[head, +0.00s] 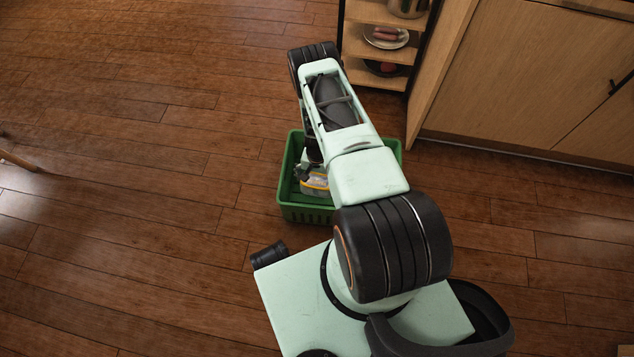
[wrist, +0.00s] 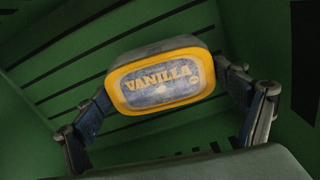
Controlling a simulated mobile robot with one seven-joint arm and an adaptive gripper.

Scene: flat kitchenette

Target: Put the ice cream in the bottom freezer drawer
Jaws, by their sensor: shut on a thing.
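The ice cream (wrist: 162,80) is a tub with a yellow-rimmed lid reading "VANILLA" in the wrist view. My gripper (wrist: 168,98) is shut on it, with one finger on each side. In the head view the tub (head: 317,183) shows partly below my gripper (head: 306,173), inside the green crate (head: 306,213) on the floor. Crate walls surround the tub in the wrist view. I cannot tell whether the tub touches the crate's bottom. My arm hides part of the crate. No freezer drawer can be made out.
An open shelf unit (head: 372,76) at the top holds a plate with food (head: 386,37), a dark bowl (head: 382,68) and a metal pot (head: 408,7). Wooden cabinets (head: 530,75) stand at the right. The wooden floor (head: 130,150) at the left is mostly clear.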

